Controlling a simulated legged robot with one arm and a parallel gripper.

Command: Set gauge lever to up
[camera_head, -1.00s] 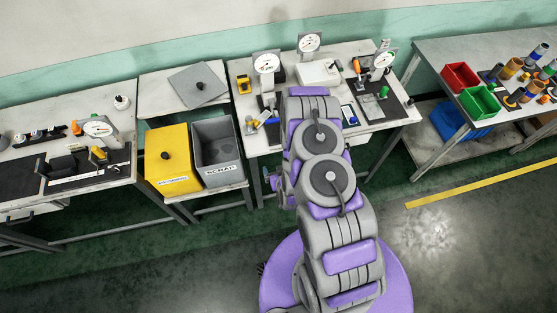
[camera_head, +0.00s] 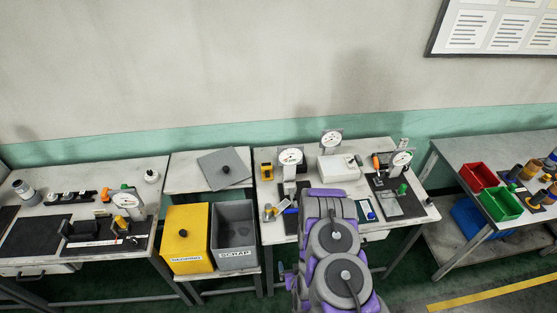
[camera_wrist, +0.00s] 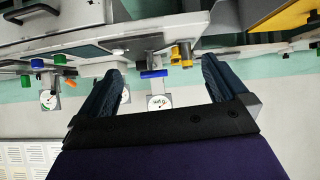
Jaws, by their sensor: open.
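White-faced dial gauges stand on the benches. One gauge (camera_head: 290,158) is at the back left of the middle bench, a second (camera_head: 331,137) behind it and a third (camera_head: 401,159) at its right. A gauge also shows between my fingers in the upside-down wrist view (camera_wrist: 158,102), farther off. A blue bar-like part (camera_wrist: 154,73) and a yellow cylinder (camera_wrist: 181,54) are near it. I cannot tell which part is the gauge lever or how it is set. My gripper (camera_wrist: 162,68) is open and empty, its fingers wide apart, near the bench front.
A yellow bin (camera_head: 186,238) and a grey scrap bin (camera_head: 236,235) stand left of the middle bench. The left bench has another gauge (camera_head: 127,200). Red (camera_head: 478,177) and green (camera_head: 502,204) trays sit on the right bench. My arm hides part of the middle bench.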

